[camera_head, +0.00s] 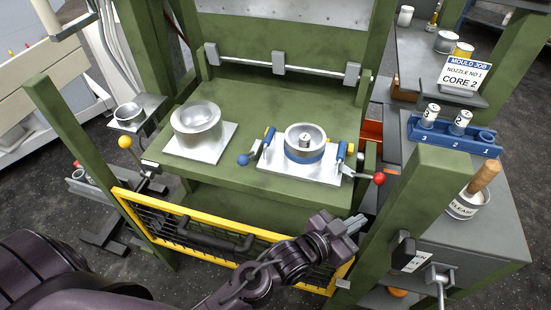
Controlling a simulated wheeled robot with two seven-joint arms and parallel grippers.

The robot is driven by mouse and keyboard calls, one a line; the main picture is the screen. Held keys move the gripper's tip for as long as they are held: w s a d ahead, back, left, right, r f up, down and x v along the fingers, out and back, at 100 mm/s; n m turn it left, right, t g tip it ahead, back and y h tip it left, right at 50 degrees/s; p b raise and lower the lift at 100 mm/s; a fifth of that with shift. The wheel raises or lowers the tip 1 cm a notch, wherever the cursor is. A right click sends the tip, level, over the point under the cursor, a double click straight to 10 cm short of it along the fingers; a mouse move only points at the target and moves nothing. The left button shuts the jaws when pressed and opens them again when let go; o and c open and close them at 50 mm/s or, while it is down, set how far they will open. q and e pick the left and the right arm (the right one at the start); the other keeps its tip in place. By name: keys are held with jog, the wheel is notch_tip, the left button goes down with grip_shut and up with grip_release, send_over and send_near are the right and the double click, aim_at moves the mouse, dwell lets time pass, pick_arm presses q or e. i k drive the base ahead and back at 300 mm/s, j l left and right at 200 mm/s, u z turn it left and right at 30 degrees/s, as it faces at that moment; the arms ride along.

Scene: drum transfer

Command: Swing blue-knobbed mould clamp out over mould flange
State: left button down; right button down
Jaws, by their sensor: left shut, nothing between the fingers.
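The round metal mould (304,156) with a blue band sits on a pale square plate (318,176) on the green press table. A blue knob (243,159) stands out to the left of the mould, at the plate's left edge. Whether a clamp arm lies over the flange is too small to tell. My left gripper (352,229) is shut and empty, in front of the table near the yellow guard, apart from the mould and knob. My right gripper is out of view.
A yellow mesh guard (185,243) crosses the front, between green posts. A red-knobbed lever (379,179) juts out right of the mould. A second metal pot (196,126) stands left on the table. A blue rack (453,138) holds numbered cores at right.

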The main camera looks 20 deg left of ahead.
aim_at(243, 160)
jog(key=k, duration=0.1)
jog(key=i+u, duration=0.15)
jog(key=u, duration=0.25)
jog(key=i+l+u, duration=0.1)
jog(key=u, duration=0.3)
jog(key=i+l+u, duration=0.15)
jog(key=u, duration=0.25)
